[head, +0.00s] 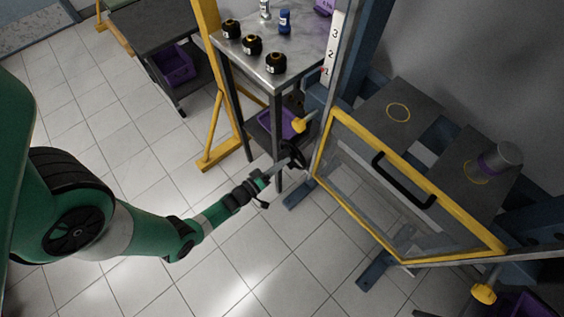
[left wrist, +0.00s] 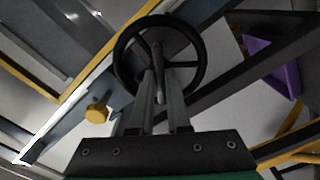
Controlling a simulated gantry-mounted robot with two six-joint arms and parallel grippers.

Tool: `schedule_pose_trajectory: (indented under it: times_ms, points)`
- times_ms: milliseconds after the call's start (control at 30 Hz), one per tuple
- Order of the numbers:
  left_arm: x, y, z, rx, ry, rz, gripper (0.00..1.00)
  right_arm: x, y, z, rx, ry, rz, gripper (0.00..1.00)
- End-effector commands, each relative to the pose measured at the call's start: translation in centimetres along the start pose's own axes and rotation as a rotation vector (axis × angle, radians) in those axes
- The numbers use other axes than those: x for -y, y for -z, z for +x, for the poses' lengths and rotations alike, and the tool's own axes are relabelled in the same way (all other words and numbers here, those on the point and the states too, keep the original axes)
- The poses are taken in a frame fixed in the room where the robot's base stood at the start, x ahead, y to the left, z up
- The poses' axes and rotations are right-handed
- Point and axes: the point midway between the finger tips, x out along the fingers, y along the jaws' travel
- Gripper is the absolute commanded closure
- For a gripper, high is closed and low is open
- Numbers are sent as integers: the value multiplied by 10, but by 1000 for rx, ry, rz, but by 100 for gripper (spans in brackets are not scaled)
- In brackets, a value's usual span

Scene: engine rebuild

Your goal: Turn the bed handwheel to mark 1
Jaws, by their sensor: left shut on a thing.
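The bed handwheel, a black spoked wheel (head: 293,154), is at the side of the blue press frame, just left of the yellow-edged guard. It also shows large in the left wrist view (left wrist: 198,50). My left gripper (head: 278,168) reaches it from the lower left. In the left wrist view its fingers (left wrist: 160,95) are shut on the handwheel, at a grey part in front of the hub. A white scale strip (head: 332,50) with marks 3, 2 and a lower one stands on the post above the wheel. My right gripper is in neither view.
A clear guard with a yellow frame (head: 347,121) and black handle (head: 403,180) stands right of the wheel. A yellow knob (head: 299,125) sits close above it. A metal table (head: 285,62) with several black parts stands behind. Floor (head: 240,250) in front is clear.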

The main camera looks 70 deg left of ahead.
Motion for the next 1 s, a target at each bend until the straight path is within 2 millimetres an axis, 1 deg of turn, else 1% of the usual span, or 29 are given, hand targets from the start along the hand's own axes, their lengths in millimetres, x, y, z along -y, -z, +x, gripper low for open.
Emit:
schedule_pose_trajectory:
  times_ms: [233, 667, 700, 767, 800, 867, 1000]
  points:
    - [0, 0, 0, -1, -2, -67, 100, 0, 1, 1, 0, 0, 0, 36]
    - [0, 0, 0, -1, -1, -79, 100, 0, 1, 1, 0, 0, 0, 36]
    - [0, 0, 0, -1, -1, -78, 83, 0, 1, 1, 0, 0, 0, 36]
    - [0, 0, 0, -1, -1, -78, 72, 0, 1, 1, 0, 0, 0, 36]
    - [0, 0, 0, -1, -1, -78, 65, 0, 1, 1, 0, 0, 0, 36]
    - [0, 0, 0, 0, -1, -78, 55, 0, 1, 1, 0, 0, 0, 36]
    - [0, 0, 0, 0, -1, -77, 55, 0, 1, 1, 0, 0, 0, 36]
